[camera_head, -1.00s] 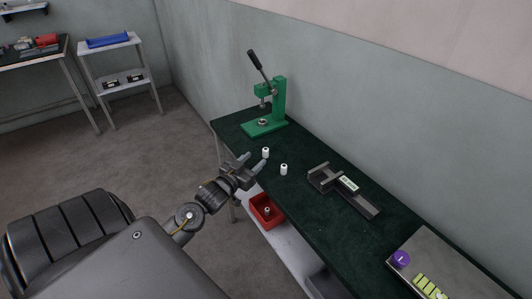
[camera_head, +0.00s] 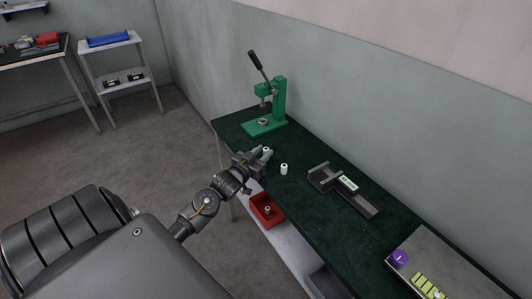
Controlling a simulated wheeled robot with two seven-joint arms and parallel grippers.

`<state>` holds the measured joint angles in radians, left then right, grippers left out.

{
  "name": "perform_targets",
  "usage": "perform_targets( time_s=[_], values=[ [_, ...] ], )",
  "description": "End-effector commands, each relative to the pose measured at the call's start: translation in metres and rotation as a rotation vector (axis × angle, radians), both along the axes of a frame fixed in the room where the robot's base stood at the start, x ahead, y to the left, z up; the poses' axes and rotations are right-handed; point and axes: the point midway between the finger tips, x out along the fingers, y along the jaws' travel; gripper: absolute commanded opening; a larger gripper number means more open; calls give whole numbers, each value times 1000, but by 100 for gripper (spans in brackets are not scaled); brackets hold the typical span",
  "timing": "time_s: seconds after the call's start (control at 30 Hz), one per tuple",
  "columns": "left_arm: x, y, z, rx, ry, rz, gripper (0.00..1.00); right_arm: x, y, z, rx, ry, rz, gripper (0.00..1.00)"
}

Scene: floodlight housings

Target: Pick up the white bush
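Two small white bushes stand upright on the dark green bench top (camera_head: 318,215). One bush (camera_head: 267,150) is at the fingertips of my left gripper (camera_head: 264,154) and is partly hidden by them. The other bush (camera_head: 284,169) stands free, a little to the right and nearer. The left gripper reaches over the bench's left edge with its fingers at the sides of the first bush. I cannot tell whether they grip it. My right gripper is not in view.
A green lever press (camera_head: 272,112) stands at the bench's far end. A dark grey vise-like fixture (camera_head: 343,189) lies to the right. A red bin (camera_head: 266,209) sits on the lower shelf. A grey box with a purple knob (camera_head: 400,258) is at the near right.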

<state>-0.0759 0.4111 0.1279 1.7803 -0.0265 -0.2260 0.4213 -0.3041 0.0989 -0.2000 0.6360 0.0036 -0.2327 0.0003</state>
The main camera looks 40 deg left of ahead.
Motion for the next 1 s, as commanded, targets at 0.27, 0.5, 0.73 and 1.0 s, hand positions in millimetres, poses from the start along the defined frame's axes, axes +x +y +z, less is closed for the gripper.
perform_targets(
  time_s=[0.27,0.5,0.73,1.0],
  values=[
    [0,0,0,0,0,0,0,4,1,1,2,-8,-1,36],
    [0,0,2,0,-1,0,0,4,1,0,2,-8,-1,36],
    [0,0,26,1,-5,0,0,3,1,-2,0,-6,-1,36],
    [-47,-7,88,4,-3,-2,0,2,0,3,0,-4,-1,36]
  ],
)
